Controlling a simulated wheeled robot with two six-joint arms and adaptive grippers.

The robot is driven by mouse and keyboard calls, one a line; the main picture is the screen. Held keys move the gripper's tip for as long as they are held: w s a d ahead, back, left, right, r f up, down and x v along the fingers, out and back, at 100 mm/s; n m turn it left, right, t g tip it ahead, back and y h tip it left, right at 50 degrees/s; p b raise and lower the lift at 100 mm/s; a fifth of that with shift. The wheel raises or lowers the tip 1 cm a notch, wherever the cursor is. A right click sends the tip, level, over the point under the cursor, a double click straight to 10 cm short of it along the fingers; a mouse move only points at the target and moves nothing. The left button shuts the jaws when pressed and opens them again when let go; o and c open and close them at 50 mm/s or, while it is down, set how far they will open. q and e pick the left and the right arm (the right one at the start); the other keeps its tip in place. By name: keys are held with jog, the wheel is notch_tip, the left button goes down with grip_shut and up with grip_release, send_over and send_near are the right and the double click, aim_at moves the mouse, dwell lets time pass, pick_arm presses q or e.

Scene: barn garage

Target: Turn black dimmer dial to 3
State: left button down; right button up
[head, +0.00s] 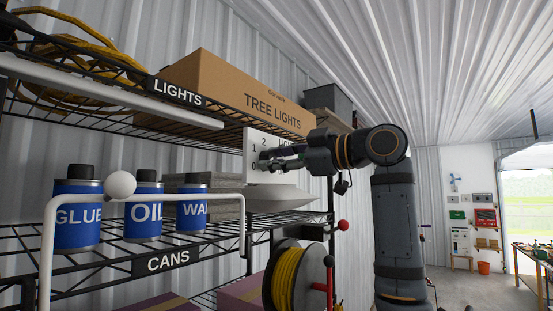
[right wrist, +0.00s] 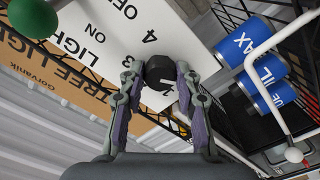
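The black dimmer dial (right wrist: 160,70) sits on a white panel (right wrist: 105,35) that hangs at the shelf's end. The panel also shows in the head view (head: 253,140). In the head view the right gripper (head: 282,157) hides the dial. My left gripper is not in view.
A TREE LIGHTS box (head: 235,88) is on the upper shelf above the panel. A grey dish-shaped object (head: 283,198) is just below my right gripper. Blue cans (head: 145,212) stand left on the lower shelf, behind a white tube frame with a ball (head: 120,185). A yellow cable reel (head: 290,280) hangs below.

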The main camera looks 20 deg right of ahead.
jog(key=shift+c, duration=1.5)
pick_arm(q)
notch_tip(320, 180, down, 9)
jog(key=b, duration=0.9)
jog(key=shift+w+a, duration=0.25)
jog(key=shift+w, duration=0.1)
pick_arm(e)
jog(key=shift+a+f+m, duration=0.1)
jog(key=shift+f+m, duration=0.05)
jog(key=shift+m, duration=17.75)
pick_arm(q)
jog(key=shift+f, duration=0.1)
